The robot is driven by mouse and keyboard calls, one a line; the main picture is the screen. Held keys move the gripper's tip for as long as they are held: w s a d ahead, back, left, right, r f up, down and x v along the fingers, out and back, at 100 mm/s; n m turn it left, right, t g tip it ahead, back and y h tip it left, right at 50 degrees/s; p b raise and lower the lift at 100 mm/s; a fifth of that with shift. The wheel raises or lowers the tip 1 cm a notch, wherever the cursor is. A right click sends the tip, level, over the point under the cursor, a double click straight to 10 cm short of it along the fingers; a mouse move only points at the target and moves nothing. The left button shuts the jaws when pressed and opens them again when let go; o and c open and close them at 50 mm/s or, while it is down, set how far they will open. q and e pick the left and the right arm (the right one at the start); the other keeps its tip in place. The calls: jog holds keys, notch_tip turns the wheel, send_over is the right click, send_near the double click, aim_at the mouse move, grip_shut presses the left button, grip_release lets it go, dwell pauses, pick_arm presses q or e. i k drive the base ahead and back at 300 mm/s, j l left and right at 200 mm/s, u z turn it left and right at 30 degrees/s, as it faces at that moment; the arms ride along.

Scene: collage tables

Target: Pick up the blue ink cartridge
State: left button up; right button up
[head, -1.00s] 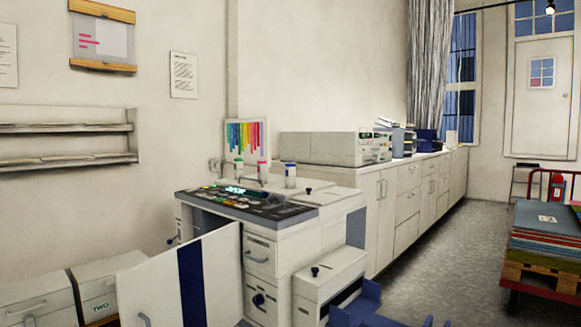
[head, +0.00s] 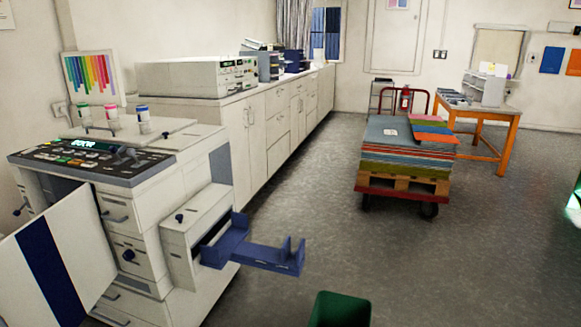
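A small white cartridge with a blue cap (head: 143,117), which looks like the blue ink cartridge, stands upright on top of the grey-white printing machine (head: 180,131) at the left. A red-capped cartridge (head: 111,114) and a green-capped one (head: 84,114) stand to its left in the same row. Neither of my grippers is in the head view.
A blue output tray (head: 265,257) juts from the machine's right side. The machine's door (head: 85,255) with a blue stripe stands open. A green bin (head: 340,310) is at the bottom edge. A loaded pallet cart (head: 405,165) stands beyond. Floor between is clear.

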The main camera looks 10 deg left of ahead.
aim_at(143, 111)
jog(key=i+l+z, duration=0.2)
jog(key=l+z, duration=0.2)
jog(key=i+l+z, duration=0.3)
jog(key=z, duration=0.15)
jog(key=i+l+z, duration=0.5)
jog(key=i+z, duration=0.3)
jog(key=i+u, duration=0.4)
jog(key=i, duration=0.2)
jog(key=i+l+u, duration=0.35)
jog(key=i, duration=0.2)
jog(key=i+j+u, duration=0.1)
jog(key=i+u, duration=0.2)
jog(key=i, duration=0.35)
jog(key=i+u, duration=0.3)
jog(key=i, duration=0.35)
jog(key=i+u, duration=0.35)
jog(key=i, duration=0.25)
jog(key=i+l+u, duration=0.15)
jog(key=i+u, duration=0.25)
jog(key=i, duration=0.15)
jog(key=i+j+u, duration=0.1)
jog(key=i+u, duration=0.45)
jog(key=u, duration=0.2)
jog(key=i+u, duration=0.4)
jog(key=i+j+u, duration=0.25)
jog(key=i, duration=0.2)
jog(key=i+j+u, duration=0.3)
jog(key=i+l, duration=0.05)
jog(key=i, duration=0.05)
